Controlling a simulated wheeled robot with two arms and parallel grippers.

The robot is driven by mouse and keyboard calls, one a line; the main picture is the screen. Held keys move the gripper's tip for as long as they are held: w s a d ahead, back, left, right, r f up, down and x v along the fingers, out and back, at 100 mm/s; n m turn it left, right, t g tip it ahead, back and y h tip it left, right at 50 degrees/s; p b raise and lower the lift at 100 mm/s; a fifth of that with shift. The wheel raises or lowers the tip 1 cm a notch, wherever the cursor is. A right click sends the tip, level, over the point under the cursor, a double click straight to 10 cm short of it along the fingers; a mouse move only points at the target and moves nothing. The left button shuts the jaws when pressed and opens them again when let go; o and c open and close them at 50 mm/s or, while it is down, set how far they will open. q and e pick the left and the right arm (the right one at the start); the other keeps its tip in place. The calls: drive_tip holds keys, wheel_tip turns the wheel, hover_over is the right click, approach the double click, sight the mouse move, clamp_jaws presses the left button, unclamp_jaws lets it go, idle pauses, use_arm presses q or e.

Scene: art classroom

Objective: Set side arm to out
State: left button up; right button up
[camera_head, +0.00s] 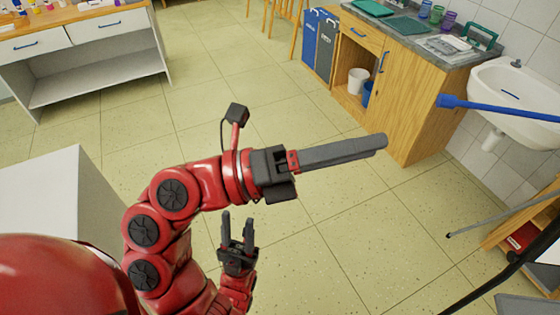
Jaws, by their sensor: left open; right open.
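A blue rod (500,107) with a thicker end comes in from the right edge, in front of the sink. It may be the side arm, but what it is attached to lies outside the view.
A white sink (510,92) hangs on the tiled wall. A wooden counter cabinet (408,110) stands left of it, beside blue and grey bins. A thin grey leg (495,218) and a black curved bar (500,272) are at lower right. The floor's middle is clear.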

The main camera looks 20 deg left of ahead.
drive_tip(key=b+v, duration=0.9)
drive_tip(key=b, duration=0.2)
idle(0.9)
drive_tip(key=shift+a, duration=0.1)
idle(0.4)
